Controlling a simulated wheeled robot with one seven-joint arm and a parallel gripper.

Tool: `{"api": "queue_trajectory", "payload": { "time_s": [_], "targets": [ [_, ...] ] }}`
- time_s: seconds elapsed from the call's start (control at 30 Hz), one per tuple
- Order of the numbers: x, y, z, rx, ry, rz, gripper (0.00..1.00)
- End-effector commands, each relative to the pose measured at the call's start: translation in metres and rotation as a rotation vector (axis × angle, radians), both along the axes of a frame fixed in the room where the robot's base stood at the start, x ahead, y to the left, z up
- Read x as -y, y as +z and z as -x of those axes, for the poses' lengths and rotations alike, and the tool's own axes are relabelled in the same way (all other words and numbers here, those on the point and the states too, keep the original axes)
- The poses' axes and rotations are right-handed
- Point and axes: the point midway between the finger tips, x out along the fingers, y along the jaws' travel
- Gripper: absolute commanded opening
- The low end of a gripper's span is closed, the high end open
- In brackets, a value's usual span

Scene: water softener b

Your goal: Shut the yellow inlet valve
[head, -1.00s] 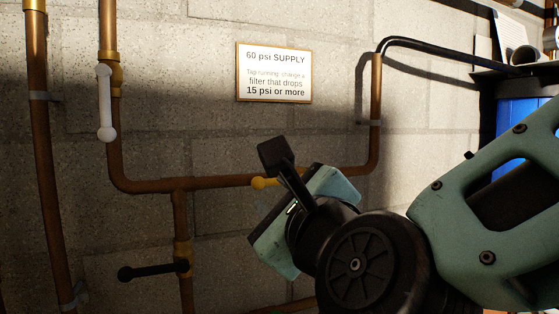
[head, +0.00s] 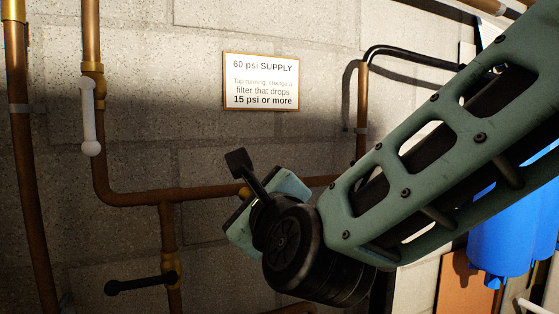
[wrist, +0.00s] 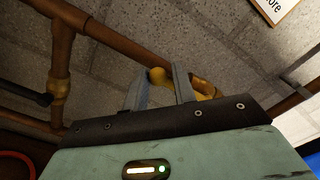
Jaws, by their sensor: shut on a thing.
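The yellow valve handle (wrist: 159,76) has its rounded end between the two grey fingers of my gripper (wrist: 158,88) in the wrist view. The fingers are shut on it. Yellow metal of the same valve (wrist: 204,88) shows right of the fingers, on the copper pipe. The handle appears to lie roughly along the pipe, but the fingers cover part of it. In the head view only a bit of the yellow handle (head: 245,191) shows, beside my gripper; the rest of the valve is hidden behind the gripper.
The horizontal copper pipe (head: 200,194) runs close to the block wall. A white handle (head: 89,118) hangs down at upper left. A black handle (head: 140,285) sits level at lower left. A supply sign (head: 261,82) is above. Blue filter housings (head: 515,225) stand at right.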

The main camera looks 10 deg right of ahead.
Motion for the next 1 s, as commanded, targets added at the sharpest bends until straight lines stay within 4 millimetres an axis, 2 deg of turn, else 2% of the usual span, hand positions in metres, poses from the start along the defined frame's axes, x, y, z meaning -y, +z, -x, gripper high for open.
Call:
{"api": "queue_trajectory", "payload": {
  "time_s": [0.33,0.73,1.0],
  "targets": [
    [0.003,0.019,0.0,-0.005,0.001,0.001,0.09],
    [0.006,0.022,-0.002,-0.003,-0.005,0.001,0.08],
    [0.012,0.036,-0.004,-0.002,-0.01,-0.001,0.08]
  ]
}}
